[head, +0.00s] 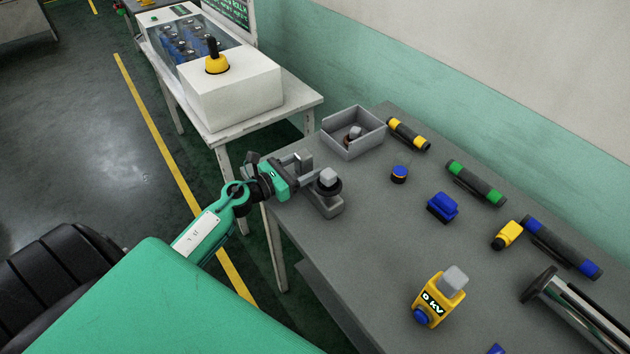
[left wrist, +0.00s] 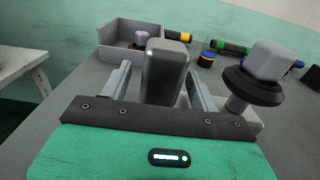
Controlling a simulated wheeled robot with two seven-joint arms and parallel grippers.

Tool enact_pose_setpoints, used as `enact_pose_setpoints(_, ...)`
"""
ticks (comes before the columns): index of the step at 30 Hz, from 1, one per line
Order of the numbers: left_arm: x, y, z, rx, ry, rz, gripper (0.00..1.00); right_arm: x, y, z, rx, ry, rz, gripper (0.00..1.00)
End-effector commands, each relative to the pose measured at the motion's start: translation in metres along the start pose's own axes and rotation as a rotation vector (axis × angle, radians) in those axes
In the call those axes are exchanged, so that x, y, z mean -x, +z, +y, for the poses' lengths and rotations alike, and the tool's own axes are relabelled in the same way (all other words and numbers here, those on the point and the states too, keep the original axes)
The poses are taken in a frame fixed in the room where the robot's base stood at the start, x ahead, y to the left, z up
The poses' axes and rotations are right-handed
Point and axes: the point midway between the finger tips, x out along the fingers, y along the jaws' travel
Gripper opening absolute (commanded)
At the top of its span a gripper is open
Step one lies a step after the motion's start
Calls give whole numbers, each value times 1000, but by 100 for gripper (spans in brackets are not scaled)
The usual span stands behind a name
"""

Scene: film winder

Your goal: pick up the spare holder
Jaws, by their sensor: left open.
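The grey piece I take for the spare holder (head: 327,205) stands near the left edge of the grey table. It has a low base and a pale knob over a black ring (left wrist: 257,85). A dark grey upright post (left wrist: 165,75) with a rounded top stands beside the knob. My left gripper (head: 303,170) is open at this post, with one finger on each side in the left wrist view. Gaps show between the post and the fingers there. The post's lower part is hidden behind the gripper body. My right gripper is in neither view.
A grey open bin (head: 343,148) with a small part inside stands just beyond. A blue block (head: 442,207), a yellow tester (head: 437,300) and several banded cylinders lie to the right. A white machine (head: 232,92) stands on a separate table at back left.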

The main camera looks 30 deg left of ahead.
Motion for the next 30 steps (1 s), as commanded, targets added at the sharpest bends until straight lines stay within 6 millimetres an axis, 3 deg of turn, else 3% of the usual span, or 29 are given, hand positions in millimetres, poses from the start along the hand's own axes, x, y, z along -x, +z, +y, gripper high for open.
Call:
enact_pose_setpoints(6, -19, 1, 0, 2, 0, 0, 62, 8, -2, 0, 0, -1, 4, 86)
enact_pose_setpoints(14, -20, 0, 0, 1, 0, 0, 62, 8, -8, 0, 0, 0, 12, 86)
enact_pose_setpoints(23, -20, 0, 0, 0, 0, 0, 4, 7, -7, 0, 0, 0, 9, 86)
enact_pose_setpoints(30, -20, 2, 0, 0, 0, -1, 4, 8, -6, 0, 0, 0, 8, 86)
